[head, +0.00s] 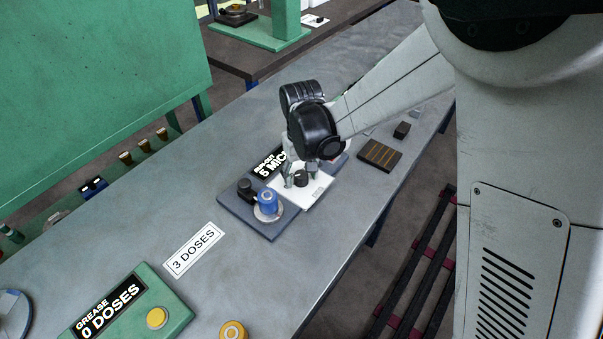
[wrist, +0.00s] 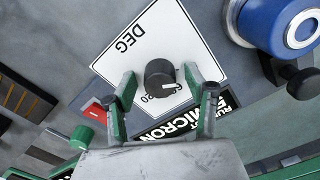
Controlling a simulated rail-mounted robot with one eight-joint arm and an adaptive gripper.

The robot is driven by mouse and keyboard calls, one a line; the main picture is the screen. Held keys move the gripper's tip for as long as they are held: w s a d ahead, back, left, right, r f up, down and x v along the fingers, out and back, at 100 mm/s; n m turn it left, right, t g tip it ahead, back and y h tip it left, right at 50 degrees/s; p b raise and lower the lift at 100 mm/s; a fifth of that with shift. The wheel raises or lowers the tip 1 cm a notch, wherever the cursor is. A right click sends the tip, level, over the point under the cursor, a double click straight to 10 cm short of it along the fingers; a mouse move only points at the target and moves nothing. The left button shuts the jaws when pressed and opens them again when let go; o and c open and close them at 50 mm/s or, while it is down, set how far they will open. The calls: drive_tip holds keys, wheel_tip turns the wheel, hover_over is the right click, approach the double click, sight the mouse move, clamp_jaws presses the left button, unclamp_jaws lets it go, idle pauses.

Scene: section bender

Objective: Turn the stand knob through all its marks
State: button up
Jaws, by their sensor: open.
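The stand knob (head: 301,178) is a small black dial with a white pointer line. It stands on a white plate (head: 318,190) marked DEG, on a grey-blue base (head: 271,228). My gripper (head: 299,175) is open above the plate.
A blue cylinder (head: 267,201) and a black knob (head: 246,187) stand on the same base. A display (head: 270,164) reads 5 micron. A dark slotted block (head: 380,155) lies to the right. A green grease box (head: 128,310) and a "3 DOSES" card (head: 194,249) are in front.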

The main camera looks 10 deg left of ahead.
drive_tip(key=shift+c, duration=0.3)
drive_tip(key=c, duration=1.1)
drive_tip(key=shift+m+b, duration=0.3)
drive_tip(key=shift+b, duration=0.05)
drive_tip(key=shift+f+m+b, duration=0.15)
drive_tip(key=shift+m+b, duration=0.6)
drive_tip(key=shift+m, duration=0.25)
drive_tip(key=m+b, duration=0.2)
drive_tip(key=m, duration=0.1)
drive_tip(key=m+b, duration=0.2)
drive_tip(key=m, duration=0.4)
drive_tip(key=shift+b, duration=0.3)
